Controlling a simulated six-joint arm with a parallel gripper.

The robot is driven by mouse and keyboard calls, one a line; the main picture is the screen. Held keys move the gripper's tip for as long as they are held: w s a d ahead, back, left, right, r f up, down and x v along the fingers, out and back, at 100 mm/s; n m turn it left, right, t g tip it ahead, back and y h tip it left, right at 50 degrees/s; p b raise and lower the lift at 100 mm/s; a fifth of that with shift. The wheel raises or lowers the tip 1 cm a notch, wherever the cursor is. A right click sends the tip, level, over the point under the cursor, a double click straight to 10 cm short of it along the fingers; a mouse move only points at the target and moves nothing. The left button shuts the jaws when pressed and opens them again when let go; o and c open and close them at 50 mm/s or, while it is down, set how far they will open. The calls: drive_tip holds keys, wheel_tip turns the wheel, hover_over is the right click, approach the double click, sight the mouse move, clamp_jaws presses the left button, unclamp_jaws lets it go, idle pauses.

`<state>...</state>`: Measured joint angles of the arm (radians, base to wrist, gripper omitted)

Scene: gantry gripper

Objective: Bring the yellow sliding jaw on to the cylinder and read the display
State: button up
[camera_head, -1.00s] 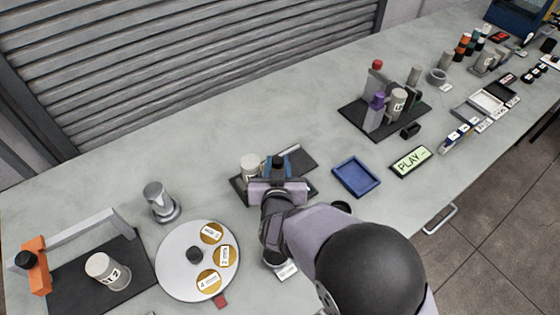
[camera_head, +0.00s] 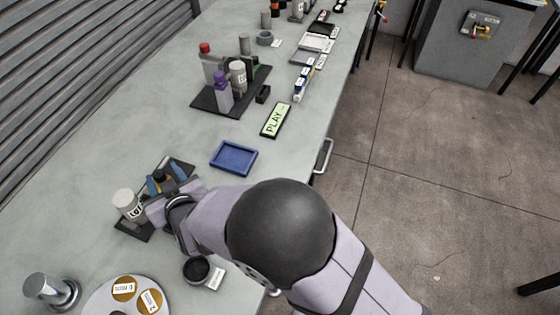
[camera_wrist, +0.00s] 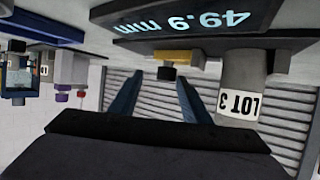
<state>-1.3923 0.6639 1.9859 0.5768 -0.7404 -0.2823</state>
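The cylinder, grey with a LOT 3 label (camera_wrist: 245,85), hangs upside down in the wrist view; it also shows in the head view (camera_head: 128,204), left of my gripper. The yellow sliding jaw (camera_wrist: 175,56) sits left of the cylinder in the wrist view, with a narrow gap between them and a dark knob (camera_wrist: 166,74) on it. The display (camera_wrist: 205,22) reads 49.9 mm, upside down. My gripper (camera_wrist: 160,76) is open, its blue fingers apart, one to each side of the knob. In the head view, my gripper (camera_head: 166,180) is over the dark gauge base (camera_head: 182,163).
A blue tray (camera_head: 233,158) and a green PLAY sign (camera_head: 276,120) lie right of the gauge. A dark board (camera_head: 205,102) with upright pieces stands further back. A round disc (camera_head: 100,300) and a metal post (camera_head: 45,288) are at lower left.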

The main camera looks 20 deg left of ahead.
drive_tip(key=v, duration=0.6)
drive_tip(key=shift+w+d+r, duration=0.15)
drive_tip(key=shift+w, duration=0.25)
drive_tip(key=w+d+h, duration=0.1)
drive_tip(key=w+d, duration=0.1)
drive_tip(key=w, duration=0.1)
drive_tip(key=w+d+m+h+p, duration=0.1)
drive_tip(key=w+d, duration=0.2)
drive_tip(key=w+d+m+h+p, duration=0.1)
drive_tip(key=w+d, duration=0.2)
drive_tip(key=shift+r, duration=0.25)
drive_tip(key=w+d+m+g+h+p, duration=0.1)
drive_tip(key=w+d, duration=0.2)
drive_tip(key=d, duration=0.4)
drive_tip(key=w+d+m+g+h+p, duration=0.1)
drive_tip(key=w+d+h+p, duration=0.1)
drive_tip(key=d, duration=0.6)
drive_tip(key=shift+w+r+m, duration=0.3)
drive_tip(key=shift+w+m, duration=0.05)
drive_tip(key=shift+m, duration=0.05)
